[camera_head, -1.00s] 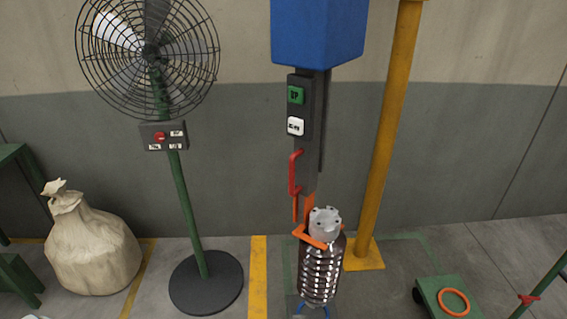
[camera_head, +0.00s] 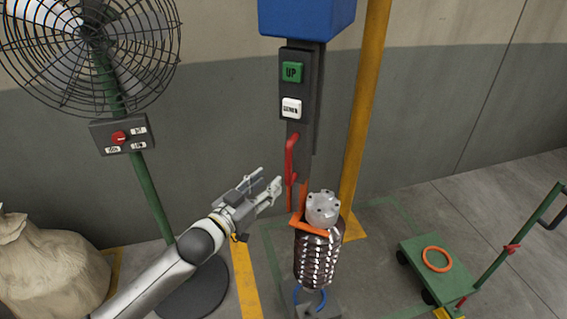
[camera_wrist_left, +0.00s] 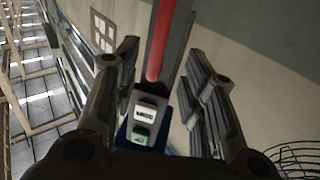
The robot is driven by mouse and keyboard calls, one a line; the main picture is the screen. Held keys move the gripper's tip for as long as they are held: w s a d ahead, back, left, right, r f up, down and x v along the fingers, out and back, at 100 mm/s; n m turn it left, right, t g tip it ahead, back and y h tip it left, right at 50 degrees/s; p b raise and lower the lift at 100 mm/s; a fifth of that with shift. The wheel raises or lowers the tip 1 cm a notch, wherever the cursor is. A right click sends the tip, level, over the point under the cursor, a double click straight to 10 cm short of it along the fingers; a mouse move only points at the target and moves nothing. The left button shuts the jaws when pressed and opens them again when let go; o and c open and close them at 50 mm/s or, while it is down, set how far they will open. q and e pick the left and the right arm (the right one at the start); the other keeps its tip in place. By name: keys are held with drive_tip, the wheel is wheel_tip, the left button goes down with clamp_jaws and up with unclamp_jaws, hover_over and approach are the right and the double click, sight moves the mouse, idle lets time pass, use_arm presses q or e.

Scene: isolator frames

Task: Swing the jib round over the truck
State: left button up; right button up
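The jib's hoist hangs by the wall: a blue housing (camera_head: 305,15), a dark control bar with a green UP button (camera_head: 292,72) and a white button (camera_head: 291,108), and a red handle (camera_head: 290,158). An orange fork (camera_head: 312,226) below it is around the neck of a dark ribbed load (camera_head: 316,262) with a grey top. The green truck (camera_head: 440,276) stands to the right, an orange ring on it. My left gripper (camera_head: 268,183) is open just left of the red handle, apparently apart from it. In the left wrist view the handle (camera_wrist_left: 161,45) shows beyond the spread fingers.
A yellow post (camera_head: 366,120) stands behind the hoist. A caged fan (camera_head: 90,40) on a green stand and a pale sack (camera_head: 45,265) are at the left. A grey block (camera_head: 318,306) is under the load. Floor between load and truck looks clear.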

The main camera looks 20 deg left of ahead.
sight(286, 166)
use_arm(q)
drive_tip(key=p+x, duration=0.1)
drive_tip(key=x, duration=0.9)
drive_tip(key=shift+f, duration=0.1)
clamp_jaws()
